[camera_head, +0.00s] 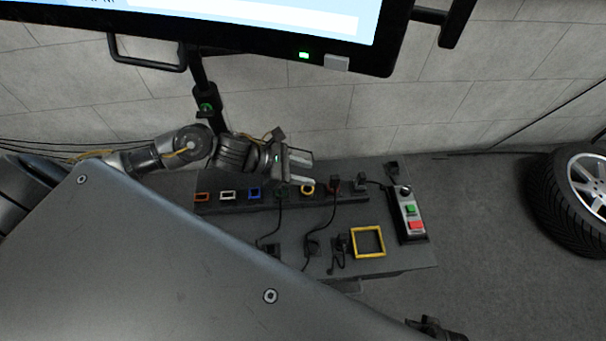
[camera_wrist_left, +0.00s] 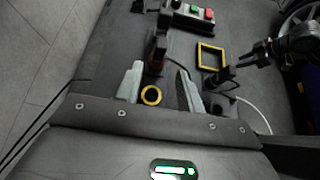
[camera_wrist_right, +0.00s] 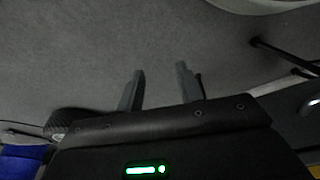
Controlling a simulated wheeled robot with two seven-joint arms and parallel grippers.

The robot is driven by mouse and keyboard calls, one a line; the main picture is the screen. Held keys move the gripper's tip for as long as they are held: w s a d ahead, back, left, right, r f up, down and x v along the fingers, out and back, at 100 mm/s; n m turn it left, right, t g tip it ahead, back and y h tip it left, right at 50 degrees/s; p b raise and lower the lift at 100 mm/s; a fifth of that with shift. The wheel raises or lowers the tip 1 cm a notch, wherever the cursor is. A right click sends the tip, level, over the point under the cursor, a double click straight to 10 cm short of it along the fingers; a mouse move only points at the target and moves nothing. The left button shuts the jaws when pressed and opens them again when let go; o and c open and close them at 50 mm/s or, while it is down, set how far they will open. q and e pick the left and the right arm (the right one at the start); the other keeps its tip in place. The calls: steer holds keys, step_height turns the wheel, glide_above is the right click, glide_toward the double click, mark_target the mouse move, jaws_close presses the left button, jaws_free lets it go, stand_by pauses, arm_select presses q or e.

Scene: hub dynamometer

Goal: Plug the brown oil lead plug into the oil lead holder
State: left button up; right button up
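A reddish-brown plug (camera_head: 333,182) stands upright in the back row of the grey bench, with a dark cable running forward. I take it for the oil lead plug. It also shows in the left wrist view (camera_wrist_left: 157,48), just beyond my left fingertips. My left gripper (camera_head: 303,168) is open above the row. In the left wrist view its fingers (camera_wrist_left: 160,84) appear on either side of a yellow ring (camera_wrist_left: 151,95), with nothing gripped. Which fitting is the oil lead holder I cannot tell. My right gripper (camera_wrist_right: 160,80) is open and empty over the floor.
A yellow square frame (camera_head: 368,241), dark leads (camera_head: 313,245) and a button box (camera_head: 411,215) are on the bench. A monitor (camera_head: 250,20) overhangs behind; a wheel (camera_head: 575,200) is right.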

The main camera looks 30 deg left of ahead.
mark_target(331, 179)
steer(key=shift+r, duration=0.1)
